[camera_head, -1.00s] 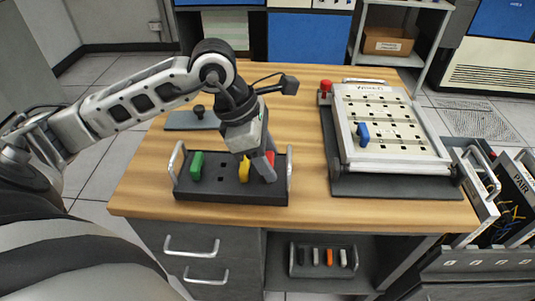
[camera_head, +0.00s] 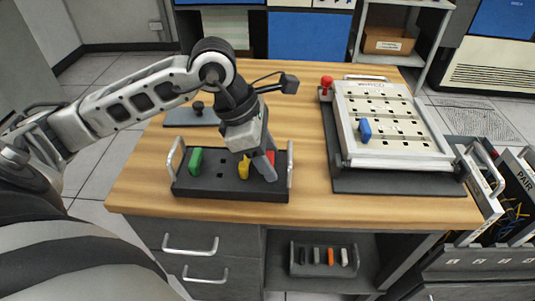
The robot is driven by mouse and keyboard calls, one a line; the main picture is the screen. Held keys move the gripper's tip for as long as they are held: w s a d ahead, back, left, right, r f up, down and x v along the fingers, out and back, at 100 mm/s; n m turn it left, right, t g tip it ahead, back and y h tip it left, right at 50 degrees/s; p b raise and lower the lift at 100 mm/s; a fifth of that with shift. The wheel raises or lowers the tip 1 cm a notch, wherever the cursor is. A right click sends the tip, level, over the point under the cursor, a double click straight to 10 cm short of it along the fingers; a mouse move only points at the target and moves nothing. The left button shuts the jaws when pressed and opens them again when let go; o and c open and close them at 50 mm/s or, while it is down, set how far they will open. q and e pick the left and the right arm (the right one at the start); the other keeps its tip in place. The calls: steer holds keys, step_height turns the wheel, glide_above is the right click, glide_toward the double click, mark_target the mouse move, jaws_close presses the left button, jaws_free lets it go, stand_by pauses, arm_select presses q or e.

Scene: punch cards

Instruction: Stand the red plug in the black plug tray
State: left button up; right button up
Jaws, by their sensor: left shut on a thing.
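The black plug tray (camera_head: 230,190) sits on the front left of the wooden table. The green plug (camera_head: 195,160) stands upright at its left, and the yellow plug (camera_head: 244,168) stands near its middle. The red plug (camera_head: 283,159) is at the tray's right end, partly hidden by my left gripper. My left gripper (camera_head: 269,171) reaches down over this end and is shut on the red plug. I cannot tell whether the plug's foot is seated in a hole. My right gripper is out of view.
A white punch-card board (camera_head: 398,150) with a blue plug (camera_head: 364,129) lies on a dark base at right. A red knob (camera_head: 327,82) stands at its corner. A grey plate (camera_head: 185,120) with a black knob lies behind the tray. The middle of the table is clear.

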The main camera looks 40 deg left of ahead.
arm_select(q)
steer(key=shift+f, duration=0.15)
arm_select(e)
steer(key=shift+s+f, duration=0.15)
arm_select(q)
steer(key=o, duration=0.9)
steer(key=shift+v, duration=0.9)
steer(key=p+v, duration=0.1)
steer(key=v, duration=1.3)
steer(key=shift+w, duration=0.1)
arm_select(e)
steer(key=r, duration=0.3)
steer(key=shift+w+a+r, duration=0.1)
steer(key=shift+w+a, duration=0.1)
